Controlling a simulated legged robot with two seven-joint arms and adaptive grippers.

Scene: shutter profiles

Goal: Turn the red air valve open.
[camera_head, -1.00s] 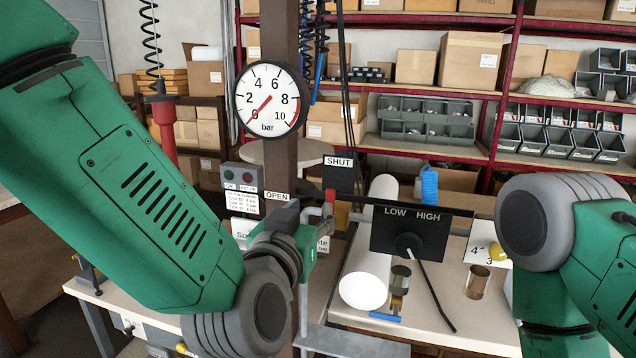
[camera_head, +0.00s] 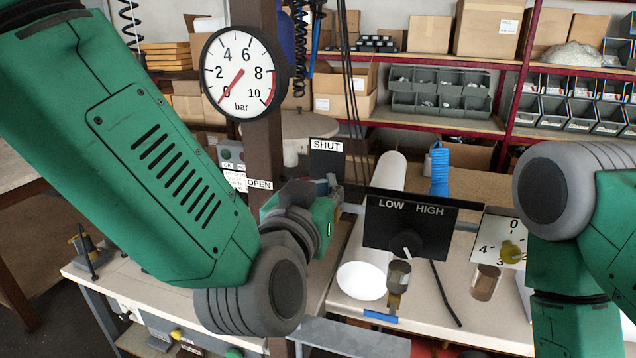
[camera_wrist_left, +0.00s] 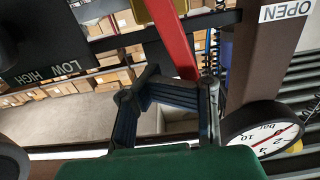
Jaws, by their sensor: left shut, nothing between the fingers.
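The red valve lever (camera_wrist_left: 172,38) shows in the left wrist view, its end reaching down to my dark left gripper fingers (camera_wrist_left: 178,88). Whether they touch it I cannot tell. In the head view my left gripper (camera_head: 326,190) is just below the SHUT sign (camera_head: 326,158), and it and my wrist hide the lever. The fingers are shut with nothing held. The OPEN sign (camera_head: 259,184) is left of the gripper; it also shows in the left wrist view (camera_wrist_left: 286,11). The pressure gauge (camera_head: 240,75) reads about 0 bar. My right gripper is out of view.
A black LOW/HIGH switch box (camera_head: 420,226) stands right of my left gripper. A dial plate (camera_head: 498,242) with a yellow knob is farther right. The brown post (camera_head: 262,140) stands behind my left wrist.

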